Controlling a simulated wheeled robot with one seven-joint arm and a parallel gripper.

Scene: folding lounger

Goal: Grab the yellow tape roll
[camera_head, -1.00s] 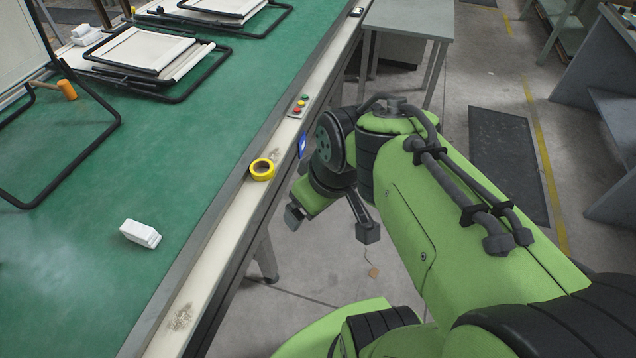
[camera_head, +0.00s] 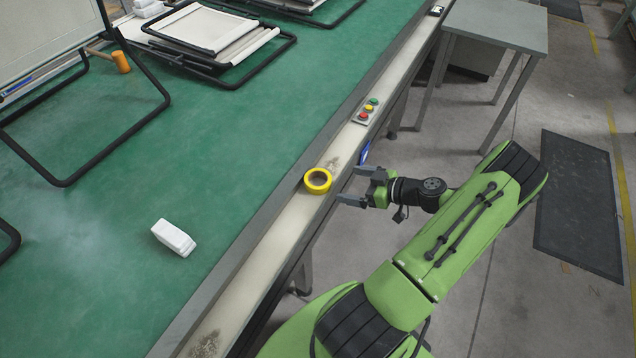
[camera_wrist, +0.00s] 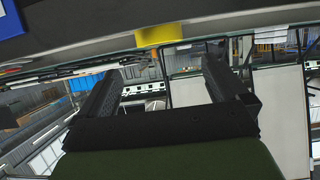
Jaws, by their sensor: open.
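The yellow tape roll (camera_head: 318,181) lies flat on the pale border strip of the green worktable in the head view. My gripper (camera_head: 346,185) is open and empty just to the right of the roll, its two fingers pointing left towards it. A small gap shows between the fingertips and the roll.
The green worktable (camera_head: 200,130) fills the left. A button panel (camera_head: 367,111) sits on its border strip beyond the roll. A white block (camera_head: 173,238) and black-framed folding panels (camera_head: 215,32) lie on the table. A grey side table (camera_head: 497,25) stands at the back right.

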